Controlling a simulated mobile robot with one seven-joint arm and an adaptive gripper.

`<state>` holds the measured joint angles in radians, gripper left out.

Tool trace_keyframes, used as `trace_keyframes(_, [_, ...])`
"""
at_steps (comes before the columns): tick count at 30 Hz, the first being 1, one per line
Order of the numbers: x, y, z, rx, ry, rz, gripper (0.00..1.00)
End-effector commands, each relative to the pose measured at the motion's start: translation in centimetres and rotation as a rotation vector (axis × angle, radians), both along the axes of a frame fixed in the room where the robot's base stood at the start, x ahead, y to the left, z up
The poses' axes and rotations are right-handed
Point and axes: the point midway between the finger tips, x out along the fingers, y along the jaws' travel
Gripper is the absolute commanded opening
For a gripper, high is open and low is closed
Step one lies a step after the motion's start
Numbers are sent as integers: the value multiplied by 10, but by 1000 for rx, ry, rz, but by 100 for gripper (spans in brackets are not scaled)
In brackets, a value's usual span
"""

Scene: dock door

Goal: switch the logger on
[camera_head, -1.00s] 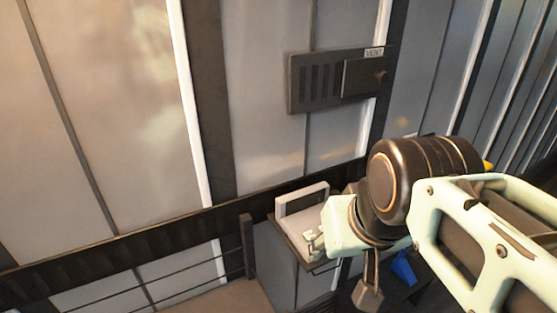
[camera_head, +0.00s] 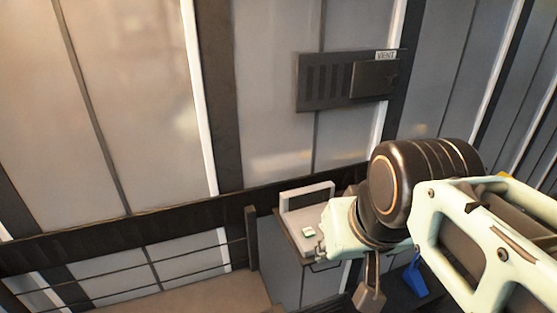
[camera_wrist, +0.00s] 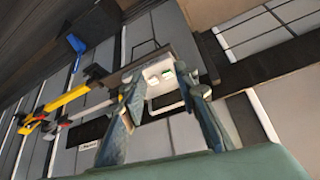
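No part in view can be read as the logger by a label. A pale tray-like top with a white upright frame (camera_head: 307,193) stands on a grey cabinet (camera_head: 284,270). A small pale green piece (camera_head: 308,231) shows on it beside my gripper. In the wrist view, two small pale pieces (camera_wrist: 160,77) sit on a whitish surface beyond and between my fingers. My gripper (camera_wrist: 168,88) has its fingers spread apart, with nothing seen held between them. In the head view my wrist hides part of the cabinet top, and the fingers are hard to make out.
A grey vent panel (camera_head: 345,80) labelled VENT is on the wall above. A dark rail (camera_head: 130,232) runs along the wall, with a post (camera_head: 251,238) left of the cabinet. A blue object (camera_head: 414,274) is at the right; a yellow object (camera_wrist: 68,103) shows in the wrist view.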

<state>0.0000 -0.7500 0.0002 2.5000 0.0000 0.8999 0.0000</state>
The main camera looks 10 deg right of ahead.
Motion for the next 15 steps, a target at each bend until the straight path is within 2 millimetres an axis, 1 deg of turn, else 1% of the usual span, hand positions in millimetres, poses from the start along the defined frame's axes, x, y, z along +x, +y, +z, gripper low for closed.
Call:
trace_keyframes(1, [0, 0, 0, 0, 0, 0, 20])
trace_keyframes(6, [0, 0, 0, 0, 0, 0, 2])
trace_keyframes(7, [0, 0, 0, 0, 0, 0, 0])
trace_keyframes(15, [0, 0, 0, 0, 0, 0, 0])
